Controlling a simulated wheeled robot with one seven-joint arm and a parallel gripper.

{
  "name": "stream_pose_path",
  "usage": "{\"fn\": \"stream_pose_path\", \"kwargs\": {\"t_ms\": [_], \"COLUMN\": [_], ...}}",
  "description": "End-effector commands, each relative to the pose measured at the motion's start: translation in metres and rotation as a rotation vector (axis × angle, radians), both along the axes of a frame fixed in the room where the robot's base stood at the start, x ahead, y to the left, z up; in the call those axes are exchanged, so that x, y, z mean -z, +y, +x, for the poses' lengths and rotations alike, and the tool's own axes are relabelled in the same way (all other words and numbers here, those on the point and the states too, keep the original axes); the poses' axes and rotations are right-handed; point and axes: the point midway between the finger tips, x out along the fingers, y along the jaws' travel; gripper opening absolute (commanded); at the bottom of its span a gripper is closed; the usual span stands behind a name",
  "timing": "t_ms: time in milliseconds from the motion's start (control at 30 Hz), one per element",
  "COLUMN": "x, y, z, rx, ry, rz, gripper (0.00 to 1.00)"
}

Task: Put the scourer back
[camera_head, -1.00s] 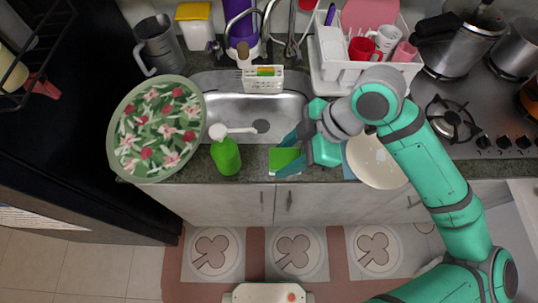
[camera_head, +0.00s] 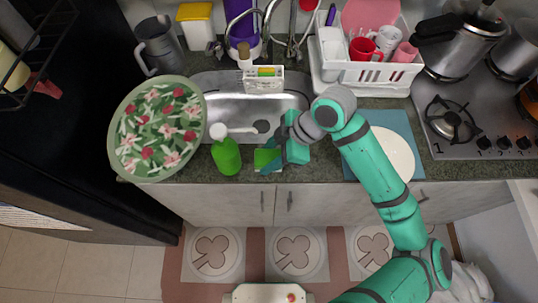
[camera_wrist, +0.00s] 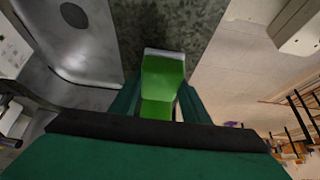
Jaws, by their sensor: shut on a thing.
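The scourer is a green block (camera_head: 266,158) with a pale end, at the counter's front edge beside the sink. My gripper (camera_head: 272,156) is shut on it, with the arm reaching in from the right. In the wrist view the scourer (camera_wrist: 163,75) sits between the two fingers and sticks out past them. Its held part is partly hidden by the fingers and the gripper body. A white slotted caddy (camera_head: 263,84) stands at the back of the sink and holds a yellow and green sponge (camera_head: 267,72).
A green soap bottle (camera_head: 227,157) with a white pump stands close left of the scourer. A floral tray (camera_head: 120,120) lies further left. The sink (camera_head: 220,105) is behind. A white plate (camera_head: 393,152) lies to the right. A faucet (camera_head: 268,25) rises behind the caddy.

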Motion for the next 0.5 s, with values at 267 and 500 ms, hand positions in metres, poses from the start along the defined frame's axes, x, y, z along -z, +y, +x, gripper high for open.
{"fn": "stream_pose_path", "kwargs": {"t_ms": [267, 500], "x": [0.0017, 0.0020], "y": [-0.0009, -0.0013], "z": [-0.0002, -0.0001], "rx": [0.002, 0.003], "ry": [0.001, 0.001], "rz": [-0.001, -0.001], "gripper": [0.18, 0.61]}}
